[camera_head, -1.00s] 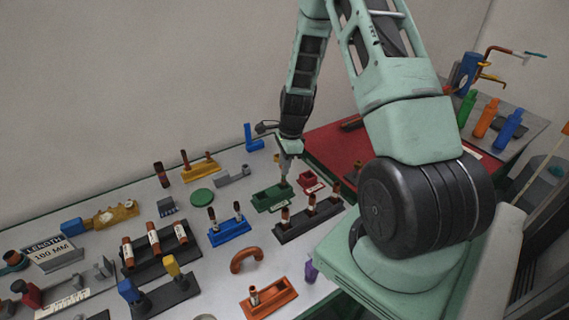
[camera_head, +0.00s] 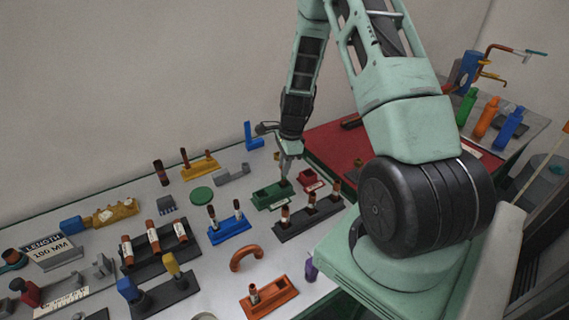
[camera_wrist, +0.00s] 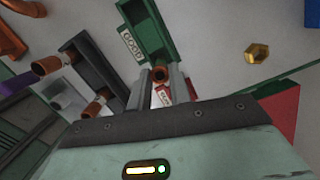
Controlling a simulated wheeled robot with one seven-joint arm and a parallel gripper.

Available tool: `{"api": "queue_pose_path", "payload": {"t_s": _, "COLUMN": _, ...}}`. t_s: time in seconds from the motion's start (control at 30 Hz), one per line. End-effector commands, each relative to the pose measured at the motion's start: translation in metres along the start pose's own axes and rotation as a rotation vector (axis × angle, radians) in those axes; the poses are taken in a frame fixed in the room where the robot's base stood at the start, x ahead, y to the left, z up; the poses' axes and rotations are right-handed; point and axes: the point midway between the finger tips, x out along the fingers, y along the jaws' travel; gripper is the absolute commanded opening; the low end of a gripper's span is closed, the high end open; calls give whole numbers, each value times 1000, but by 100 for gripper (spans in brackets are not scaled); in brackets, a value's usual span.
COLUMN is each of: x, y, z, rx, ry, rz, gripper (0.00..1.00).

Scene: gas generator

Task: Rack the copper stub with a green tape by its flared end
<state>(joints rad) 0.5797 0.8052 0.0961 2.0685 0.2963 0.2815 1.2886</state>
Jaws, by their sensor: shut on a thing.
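My gripper (camera_head: 286,180) is over the green tray (camera_head: 265,200) at the right of the table. In the wrist view, its fingers (camera_wrist: 160,88) are shut on a copper stub (camera_wrist: 161,73), seen nearly end-on as a copper ring. I see no green tape on it, and its lower part is hidden. The green tray marked GOOD (camera_wrist: 150,22) lies just beyond the fingertips. A black rack (camera_head: 290,236) with several upright copper stubs stands in front of the green tray; in the wrist view it is at the left (camera_wrist: 88,48).
A small red tray (camera_head: 307,176) is right of the green one. A blue rack (camera_head: 230,237) with two stubs, an orange rack (camera_head: 285,298) and a copper bend (camera_head: 246,257) stand nearby. A brass hex piece (camera_wrist: 257,53) shows in the wrist view. Bare table lies around the bend.

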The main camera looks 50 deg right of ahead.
Motion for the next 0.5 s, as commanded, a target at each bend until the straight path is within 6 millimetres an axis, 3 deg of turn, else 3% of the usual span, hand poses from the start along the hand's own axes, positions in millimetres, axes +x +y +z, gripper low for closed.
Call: {"api": "queue_pose_path", "payload": {"t_s": 0.5, "x": 16, "y": 0, "z": -2, "rx": -1, "ry": 0, "rz": 1, "gripper": 4}}
